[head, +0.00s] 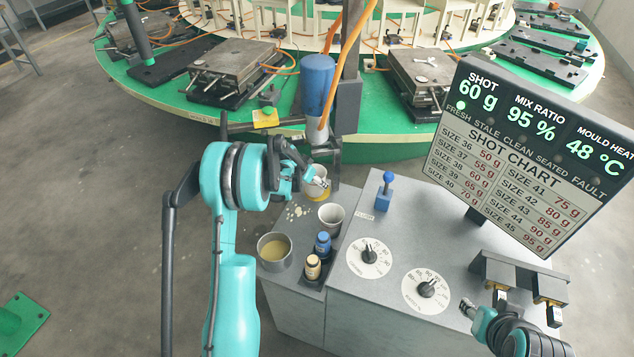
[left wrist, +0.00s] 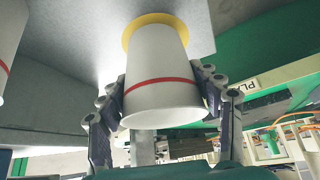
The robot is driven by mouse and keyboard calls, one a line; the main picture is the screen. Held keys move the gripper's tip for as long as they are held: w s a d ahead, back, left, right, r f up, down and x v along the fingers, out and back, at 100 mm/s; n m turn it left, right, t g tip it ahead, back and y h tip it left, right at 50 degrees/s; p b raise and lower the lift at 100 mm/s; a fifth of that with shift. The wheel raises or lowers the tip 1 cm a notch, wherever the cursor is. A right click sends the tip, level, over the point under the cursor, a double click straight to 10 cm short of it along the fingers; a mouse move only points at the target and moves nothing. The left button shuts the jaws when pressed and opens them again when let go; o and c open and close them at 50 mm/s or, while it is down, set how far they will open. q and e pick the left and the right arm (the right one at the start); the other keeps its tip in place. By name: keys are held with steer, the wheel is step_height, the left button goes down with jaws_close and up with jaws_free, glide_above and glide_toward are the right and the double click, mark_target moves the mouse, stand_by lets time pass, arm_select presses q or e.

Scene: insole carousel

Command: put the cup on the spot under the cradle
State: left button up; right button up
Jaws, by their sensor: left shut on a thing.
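The white cup with a red line (left wrist: 158,60) is between the fingers of my left gripper (left wrist: 163,100), which is shut on it. In the left wrist view its narrow base overlaps the yellow spot (left wrist: 133,36); I cannot tell whether it touches the surface. In the head view the cup (head: 317,178) is partly hidden by my left gripper (head: 312,184), and the yellow spot (head: 325,196) shows beside its base. A dark metal bracket, seemingly the cradle (head: 325,149), hangs above under the blue mixing head (head: 318,85). My right gripper (head: 468,306) is at lower right, its opening unclear.
Another cup (head: 331,217) stands in front of the spot.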

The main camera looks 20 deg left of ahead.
arm_select(q)
steer(key=shift+w+d+f, duration=0.1)
steer(key=shift+w+d, duration=0.05)
steer(key=shift+w, duration=0.35)
steer(key=shift+w+d+f, duration=0.1)
steer(key=shift+w, duration=0.4)
steer(key=shift+s+f+b, duration=0.1)
steer(key=shift+f+b, duration=0.5)
steer(key=shift+f, duration=0.05)
steer(key=shift+a, duration=0.1)
steer(key=o, duration=1)
steer(key=shift+f, duration=0.1)
steer(key=shift+c, duration=0.2)
